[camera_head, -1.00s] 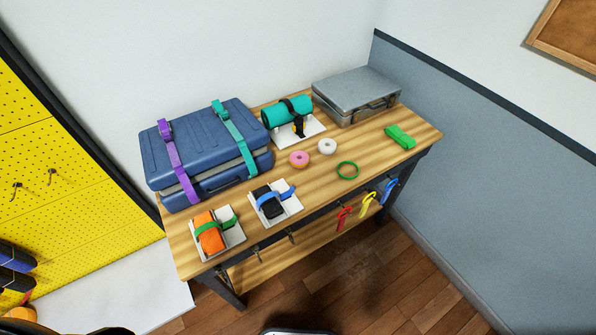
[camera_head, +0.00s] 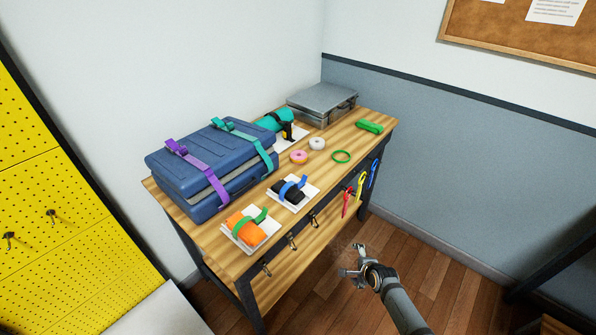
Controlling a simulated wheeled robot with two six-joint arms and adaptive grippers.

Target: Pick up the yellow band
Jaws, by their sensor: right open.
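The yellow band (camera_head: 361,184) hangs at the front edge of the wooden table (camera_head: 212,250), between a red band (camera_head: 346,203) on its left and a blue band (camera_head: 373,173) on its right. My right gripper (camera_head: 350,261) is in the lower part of the head view, in front of and below the table edge. It is open and empty, apart from the bands. My left gripper is not in view.
Empty hooks (camera_head: 291,240) line the front. Floor before the table (camera_head: 420,262) is clear.

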